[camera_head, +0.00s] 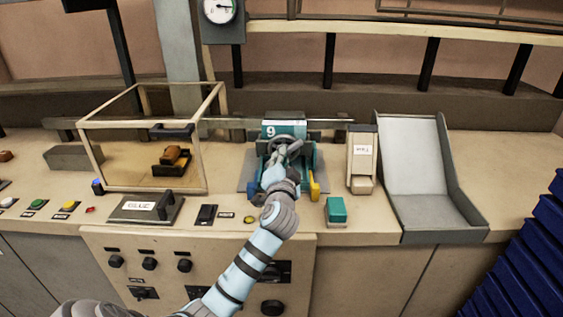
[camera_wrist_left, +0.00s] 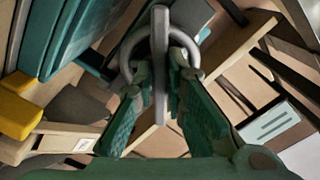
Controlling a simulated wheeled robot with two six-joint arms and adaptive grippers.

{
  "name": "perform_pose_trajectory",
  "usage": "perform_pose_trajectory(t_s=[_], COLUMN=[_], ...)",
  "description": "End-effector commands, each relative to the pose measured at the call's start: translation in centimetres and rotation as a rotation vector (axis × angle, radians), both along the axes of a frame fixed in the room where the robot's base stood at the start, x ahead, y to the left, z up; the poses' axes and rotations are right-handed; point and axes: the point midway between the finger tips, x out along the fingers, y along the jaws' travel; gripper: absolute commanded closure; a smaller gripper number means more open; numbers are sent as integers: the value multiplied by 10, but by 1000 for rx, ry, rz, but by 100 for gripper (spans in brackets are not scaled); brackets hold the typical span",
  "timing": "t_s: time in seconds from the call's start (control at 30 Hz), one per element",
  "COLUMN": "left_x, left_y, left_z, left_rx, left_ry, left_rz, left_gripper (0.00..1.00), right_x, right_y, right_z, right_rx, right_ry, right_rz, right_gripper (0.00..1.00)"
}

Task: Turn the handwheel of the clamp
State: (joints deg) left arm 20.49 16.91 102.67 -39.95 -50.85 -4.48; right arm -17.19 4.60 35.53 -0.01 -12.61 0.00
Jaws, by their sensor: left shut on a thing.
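The clamp (camera_head: 268,130) is a teal block with a white label reading 9, standing on the bench in the middle of the head view. Its grey handwheel (camera_head: 296,147) is on the side facing me, partly covered by my left gripper (camera_head: 282,160). My arm reaches up to it from below. In the left wrist view, the handwheel (camera_wrist_left: 160,50) shows as a grey ring with a bar edge-on between the fingertips. My left gripper (camera_wrist_left: 160,80) is closed on it, one green finger on each side. My right gripper is in neither view.
A glass-sided box (camera_head: 143,86) with a brown object inside stands left of the clamp. A small labelled stand (camera_head: 361,170) and a grey chute (camera_head: 413,165) stand to the right. A teal block (camera_head: 336,210) lies in front. Blue stacked bins (camera_head: 530,245) are at far right.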

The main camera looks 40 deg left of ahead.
Motion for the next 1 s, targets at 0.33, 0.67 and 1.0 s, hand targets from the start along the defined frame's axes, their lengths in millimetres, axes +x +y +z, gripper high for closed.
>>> perform_pose_trajectory(t_s=[0.33,0.67,1.0], left_x=[0,0,-3], left_y=[0,0,-2], left_z=[-3,-3,-1], left_rx=[-28,-26,-23], left_ry=[-11,-12,-14], left_rz=[0,0,0], left_gripper=[100,68,68], right_x=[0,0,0], right_y=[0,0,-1], right_z=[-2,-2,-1], right_rx=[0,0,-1], right_ry=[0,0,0], right_rz=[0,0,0], right_gripper=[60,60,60])
